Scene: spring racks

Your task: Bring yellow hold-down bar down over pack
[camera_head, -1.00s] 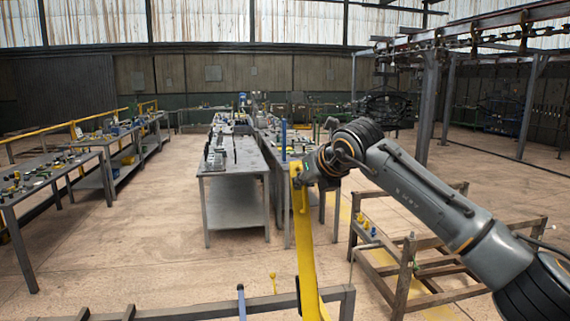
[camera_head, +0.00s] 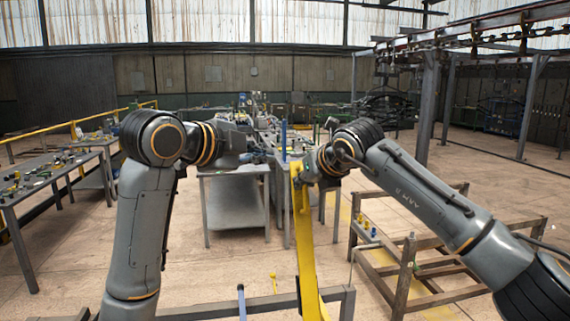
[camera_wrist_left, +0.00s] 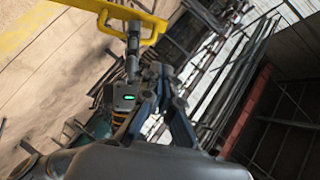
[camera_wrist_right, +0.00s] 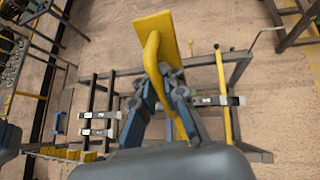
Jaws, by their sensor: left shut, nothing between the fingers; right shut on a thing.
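The yellow hold-down bar (camera_head: 304,240) stands steeply upright in the head view, its lower end running out of the bottom edge. My right gripper (camera_head: 300,178) is shut on the handle near its upper end. The right wrist view shows the fingers (camera_wrist_right: 163,78) on the yellow handle, with the bar's flat plate (camera_wrist_right: 170,38) beyond. My left gripper (camera_head: 254,157) is shut and empty, left of the bar's top and apart from it. The left wrist view shows its closed fingers (camera_wrist_left: 165,85) and the yellow handle (camera_wrist_left: 125,25). I cannot clearly make out the pack.
A metal rack frame (camera_head: 345,300) lies low in front, with a small yellow-topped pin (camera_head: 273,280) nearby. Another brown frame (camera_head: 405,270) stands at the right. Workbenches (camera_head: 232,200) stand ahead and a table (camera_head: 45,180) at the left. Open floor lies between.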

